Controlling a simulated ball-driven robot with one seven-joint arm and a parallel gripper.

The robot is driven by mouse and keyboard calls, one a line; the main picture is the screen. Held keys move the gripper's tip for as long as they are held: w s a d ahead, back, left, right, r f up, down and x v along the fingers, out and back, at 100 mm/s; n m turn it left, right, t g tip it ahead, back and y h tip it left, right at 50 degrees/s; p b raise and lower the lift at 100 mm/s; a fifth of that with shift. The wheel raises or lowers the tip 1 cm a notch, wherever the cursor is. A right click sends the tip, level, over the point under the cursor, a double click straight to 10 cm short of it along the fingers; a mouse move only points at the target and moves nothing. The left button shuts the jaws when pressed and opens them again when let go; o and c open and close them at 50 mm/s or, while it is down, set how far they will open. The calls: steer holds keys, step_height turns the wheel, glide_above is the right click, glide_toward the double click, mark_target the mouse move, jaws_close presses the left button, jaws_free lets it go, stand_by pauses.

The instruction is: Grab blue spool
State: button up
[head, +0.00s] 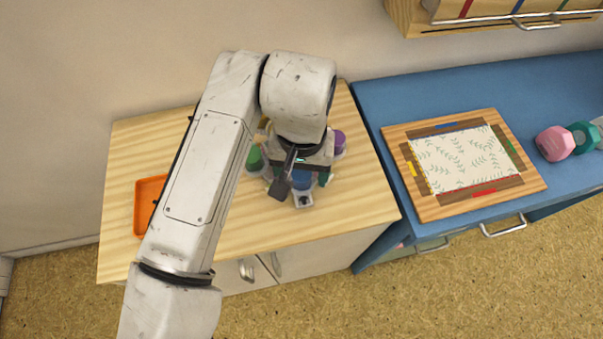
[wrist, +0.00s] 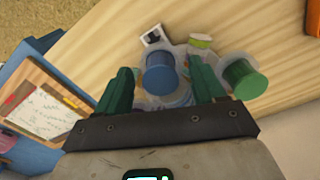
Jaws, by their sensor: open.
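The blue spool (wrist: 160,73) stands on a holder on the wooden cabinet top. In the wrist view it lies between the two green fingers of my gripper (wrist: 162,88), with a gap visible on the right side. My gripper is open. In the head view my gripper (head: 296,183) hangs over the holder and the blue spool (head: 302,181) shows only in part beneath it. A green spool (wrist: 243,78) stands to the right of the blue one in the wrist view. It also shows in the head view (head: 254,159). A purple spool (head: 339,142) shows behind my gripper.
The pale holder (head: 304,201) carries a small dark-and-white tag (wrist: 153,37) at its edge. An orange tray (head: 148,190) lies at the cabinet's left. A blue desk (head: 370,105) on the right bears a framed board (head: 432,207) and pink and green dumbbells (head: 555,144).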

steer(key=c, duration=1.1)
steer(key=shift+r, duration=0.1)
